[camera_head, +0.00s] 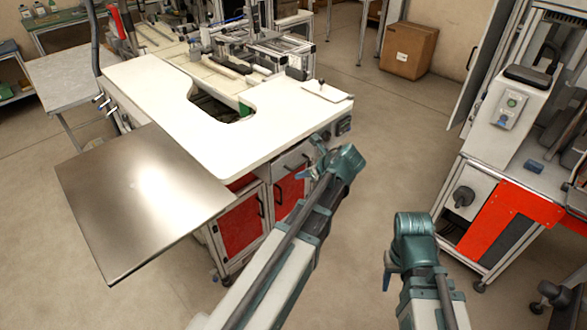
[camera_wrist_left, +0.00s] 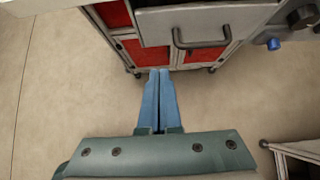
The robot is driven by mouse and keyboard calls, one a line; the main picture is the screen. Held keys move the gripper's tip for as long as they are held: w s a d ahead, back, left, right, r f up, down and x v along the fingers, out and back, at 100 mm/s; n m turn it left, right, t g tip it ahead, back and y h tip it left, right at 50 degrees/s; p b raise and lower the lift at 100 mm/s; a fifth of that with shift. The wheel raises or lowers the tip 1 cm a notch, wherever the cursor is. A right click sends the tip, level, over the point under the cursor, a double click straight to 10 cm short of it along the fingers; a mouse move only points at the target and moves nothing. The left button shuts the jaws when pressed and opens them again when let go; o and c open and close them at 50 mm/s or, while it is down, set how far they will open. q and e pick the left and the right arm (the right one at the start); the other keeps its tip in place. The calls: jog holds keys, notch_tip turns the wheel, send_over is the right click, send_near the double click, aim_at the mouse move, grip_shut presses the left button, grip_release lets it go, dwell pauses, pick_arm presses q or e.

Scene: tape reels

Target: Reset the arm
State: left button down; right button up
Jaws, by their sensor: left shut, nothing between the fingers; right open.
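My left gripper (camera_head: 316,158) is at the end of the left arm, near the right front corner of the white-topped workbench (camera_head: 270,125). In the left wrist view its two blue fingers (camera_wrist_left: 160,75) lie together with nothing between them. Below and ahead of them are the floor and the bench's red cabinet front. My right gripper (camera_head: 387,278) is at the lower right in the head view, over bare floor. It is open, though the wrist mostly hides its fingers, and nothing shows in it.
A metal side table (camera_head: 140,205) adjoins the bench at the left. Red cabinet doors (camera_head: 290,190) are under the bench top. A machine with a red panel (camera_head: 510,215) stands at the right. A cardboard box (camera_head: 408,50) is at the back. Open floor lies between bench and machine.

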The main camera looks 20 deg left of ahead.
pick_arm(q)
jog(key=p+v, duration=0.1)
jog(key=v, duration=0.2)
jog(key=shift+d+r+p, duration=0.15)
jog(key=shift+d+p, duration=0.1)
jog(key=shift+p, duration=0.05)
pick_arm(e)
notch_tip(320, 180, up, 2)
jog(key=shift+r, duration=0.2)
pick_arm(q)
jog(key=s+d+f+n+g+h, duration=0.1)
jog(key=s+d+f+n+h, duration=0.1)
jog(key=s+d+n, duration=0.7)
jog(key=s+d+f+n+g+h+p, duration=0.1)
jog(key=s+d+f+n+g+h, duration=0.1)
jog(key=s+d+n+h, duration=0.3)
jog(key=s+d+f+n, duration=0.1)
jog(key=s+d+n, duration=0.3)
jog(key=s+d, duration=0.1)
jog(key=shift+d, duration=0.7)
pick_arm(e)
jog(key=shift+r, duration=0.6)
pick_arm(q)
jog(key=shift+s, duration=0.15)
